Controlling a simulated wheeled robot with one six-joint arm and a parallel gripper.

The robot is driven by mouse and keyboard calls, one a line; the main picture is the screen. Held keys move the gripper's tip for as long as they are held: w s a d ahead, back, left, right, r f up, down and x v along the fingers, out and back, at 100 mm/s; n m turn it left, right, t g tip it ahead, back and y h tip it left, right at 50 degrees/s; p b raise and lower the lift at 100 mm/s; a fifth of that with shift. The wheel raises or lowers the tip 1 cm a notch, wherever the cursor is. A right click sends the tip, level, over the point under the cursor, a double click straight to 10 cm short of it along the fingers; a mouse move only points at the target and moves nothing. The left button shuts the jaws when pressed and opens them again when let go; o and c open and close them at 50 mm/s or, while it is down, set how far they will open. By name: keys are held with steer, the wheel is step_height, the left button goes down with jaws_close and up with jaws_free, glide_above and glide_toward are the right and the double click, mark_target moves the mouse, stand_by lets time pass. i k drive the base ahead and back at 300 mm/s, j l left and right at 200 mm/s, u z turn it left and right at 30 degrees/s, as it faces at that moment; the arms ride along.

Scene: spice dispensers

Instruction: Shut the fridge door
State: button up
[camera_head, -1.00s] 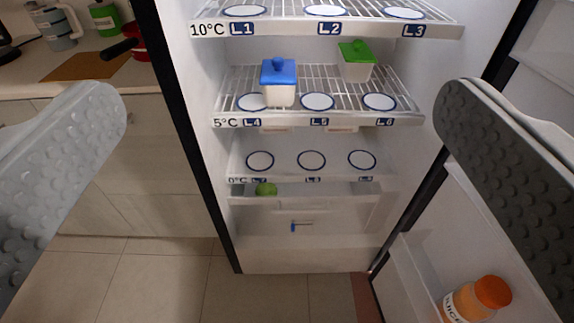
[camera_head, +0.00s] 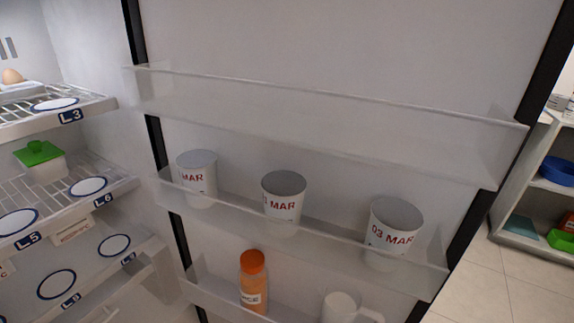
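The fridge door (camera_head: 330,50) stands open, and its white inner side fills the middle and right of the view. Its clear door shelves hold several things: white cups marked MAR, such as the middle cup (camera_head: 284,196), an orange-capped juice bottle (camera_head: 253,281) and a white mug (camera_head: 345,308) on the lowest shelf. The fridge interior (camera_head: 85,30) shows at the left, with labelled wire shelves and a green-lidded container (camera_head: 40,162). The door's outer side and handle are hidden. My gripper is not in view now.
Past the door's free edge at the right, a shelf unit (camera_head: 515,237) holds a blue bowl (camera_head: 558,169) and green items. Tiled floor (camera_head: 480,285) shows between that unit and the door.

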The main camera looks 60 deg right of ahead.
mark_target(432, 106)
steer(key=k+l+u, duration=0.15)
steer(key=k+l, duration=0.15)
steer(key=k, duration=0.2)
steer(key=k+l+u, duration=0.2)
steer(key=k, duration=0.35)
steer(key=k+l+u, duration=0.1)
steer(key=l, duration=0.3)
steer(key=k+l, duration=0.1)
steer(key=l, duration=0.3)
steer(key=k+l+u, duration=0.15)
steer(key=l, duration=0.25)
steer(key=k+l+u, duration=0.1)
steer(key=l, duration=0.3)
steer(key=k+l+u, duration=0.1)
steer(key=l, duration=0.25)
steer(key=l+u, duration=0.2)
steer(key=l, duration=1.5)
